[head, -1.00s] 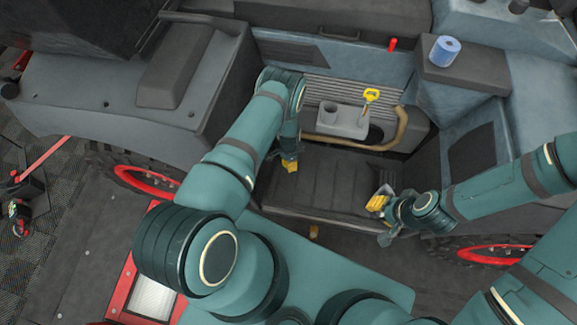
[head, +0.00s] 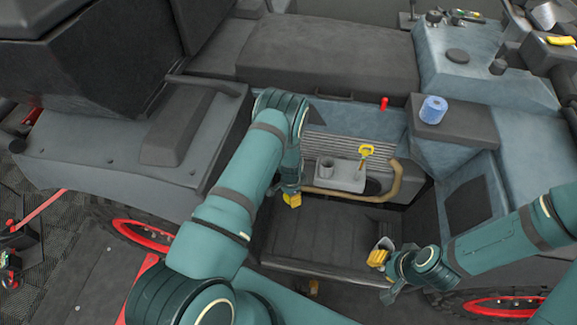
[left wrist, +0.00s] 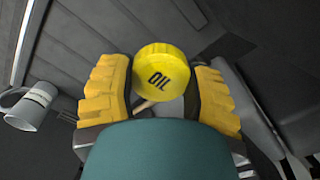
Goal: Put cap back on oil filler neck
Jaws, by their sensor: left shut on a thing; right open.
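My left gripper (head: 292,199) hangs over the dark recess, left of and nearer to me than the grey filler neck (head: 327,167). In the left wrist view, its yellow fingers (left wrist: 160,98) are shut on a round yellow cap (left wrist: 161,78) marked OIL. The cap's top faces the camera. The neck stands on a grey block, apart from the cap, and its opening looks uncovered. My right gripper (head: 379,259) is open at the right side of the recess, beside a small pale object whose shape is unclear.
A yellow-handled dipstick (head: 366,151) stands right of the neck. A tan hose (head: 391,185) curves around the block. A blue roll (head: 433,110) and red pin (head: 384,104) sit behind. A pale mug-like thing (left wrist: 31,106) shows in the left wrist view.

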